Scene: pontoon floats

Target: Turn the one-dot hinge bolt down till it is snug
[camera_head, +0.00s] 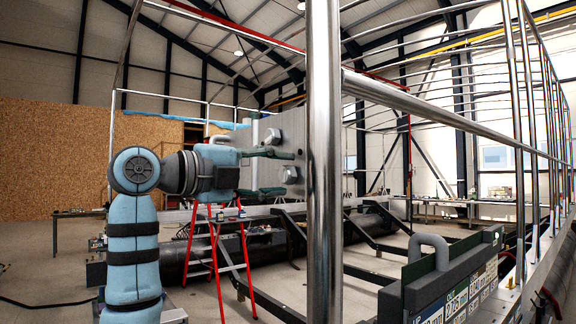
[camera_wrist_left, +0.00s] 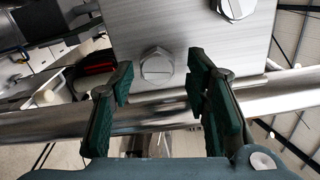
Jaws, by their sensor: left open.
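A bright metal plate (camera_head: 265,130) stands upright behind the near steel post, with two bolt heads on its face in the head view. In the left wrist view, one hex bolt (camera_wrist_left: 157,66) with a line across its head sits on the plate (camera_wrist_left: 190,30). A second bolt (camera_wrist_left: 236,8) is cut off by the top edge. I cannot make out dot marks on either. My left gripper (camera_head: 285,173) is at the plate, open and empty. In the wrist view its green fingers (camera_wrist_left: 160,80) lie to either side of the first bolt, not closed on it. My right gripper is not in view.
A thick steel post (camera_head: 323,180) and a rail (camera_head: 430,103) stand close in front. A red stepladder (camera_head: 215,245) is beneath my left arm. A dark box with labels and a grey handle (camera_head: 432,243) is at lower right. A horizontal bar (camera_wrist_left: 270,95) crosses behind the fingers.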

